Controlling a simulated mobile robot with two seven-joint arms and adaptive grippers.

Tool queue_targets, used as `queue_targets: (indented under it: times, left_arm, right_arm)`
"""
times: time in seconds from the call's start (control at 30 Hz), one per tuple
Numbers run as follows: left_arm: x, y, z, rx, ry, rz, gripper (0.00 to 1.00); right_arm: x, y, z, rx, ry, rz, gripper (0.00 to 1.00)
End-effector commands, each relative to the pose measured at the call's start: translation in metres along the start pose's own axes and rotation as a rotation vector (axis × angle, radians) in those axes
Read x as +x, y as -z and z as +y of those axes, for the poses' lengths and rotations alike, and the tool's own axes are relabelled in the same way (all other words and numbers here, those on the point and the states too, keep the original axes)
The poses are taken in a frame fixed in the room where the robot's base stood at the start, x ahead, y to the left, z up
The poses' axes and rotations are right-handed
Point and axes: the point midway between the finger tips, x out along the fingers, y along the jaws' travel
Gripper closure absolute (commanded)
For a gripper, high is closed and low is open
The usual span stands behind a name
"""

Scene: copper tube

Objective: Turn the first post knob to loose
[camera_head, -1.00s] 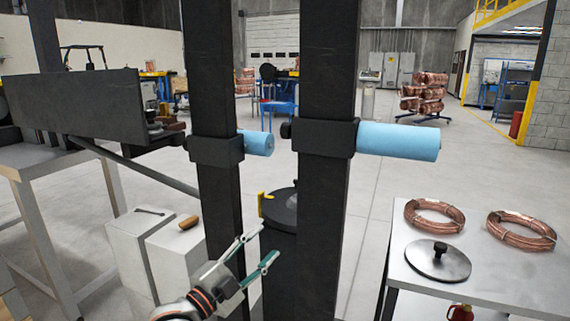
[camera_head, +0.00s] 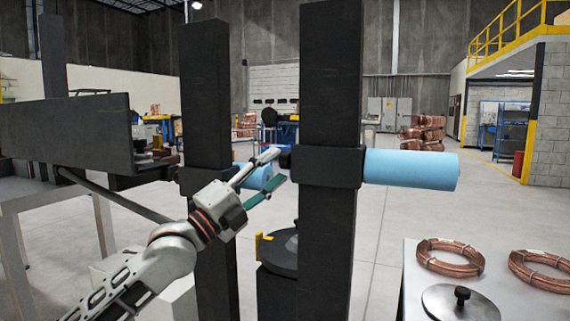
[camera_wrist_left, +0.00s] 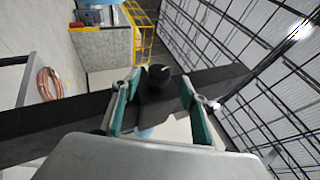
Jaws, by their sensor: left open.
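The post knob is a small dark knob (camera_head: 285,160) on the left side of the black collar (camera_head: 328,167) around the nearer dark post (camera_head: 330,80). My left gripper (camera_head: 277,168) is open, its tips close to the knob in the head view. In the left wrist view the round black knob (camera_wrist_left: 158,76) shows between the spread teal-padded fingers (camera_wrist_left: 160,82), near their tips. I cannot tell whether either finger touches it. A light-blue roller (camera_head: 412,169) sticks out from the collar's right side. My right gripper is not in view.
A second dark post (camera_head: 205,90) with its own collar and blue roller (camera_head: 250,176) stands behind my left arm. A dark round plate (camera_head: 280,262) sits low between the posts. At right a table (camera_head: 412,260) holds copper coils (camera_head: 450,257) and a metal disc (camera_head: 460,304).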

Motion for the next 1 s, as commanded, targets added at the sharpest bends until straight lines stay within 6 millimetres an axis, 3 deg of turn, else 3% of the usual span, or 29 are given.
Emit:
queue_targets:
  times: [0.13,0.3,0.63,0.67,0.8,1.0]
  left_arm:
    - [0.022,0.001,0.004,-0.002,-0.003,0.0,0.57]
    - [0.038,0.0,0.004,-0.002,-0.004,0.0,0.57]
    - [0.043,0.0,0.001,0.0,-0.002,0.0,0.57]
    - [0.043,0.0,0.001,0.0,-0.002,0.0,0.59]
    - [0.043,0.0,0.001,0.0,-0.002,0.0,0.95]
    - [0.043,0.0,0.001,-0.001,-0.004,0.0,0.95]
  right_arm:
    - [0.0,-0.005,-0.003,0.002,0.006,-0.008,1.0]
    - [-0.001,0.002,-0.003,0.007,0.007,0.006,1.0]
    - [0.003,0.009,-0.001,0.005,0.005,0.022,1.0]
    - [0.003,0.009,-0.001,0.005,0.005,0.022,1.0]
    - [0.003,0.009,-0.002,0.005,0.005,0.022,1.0]
    - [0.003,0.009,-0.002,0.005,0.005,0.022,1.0]
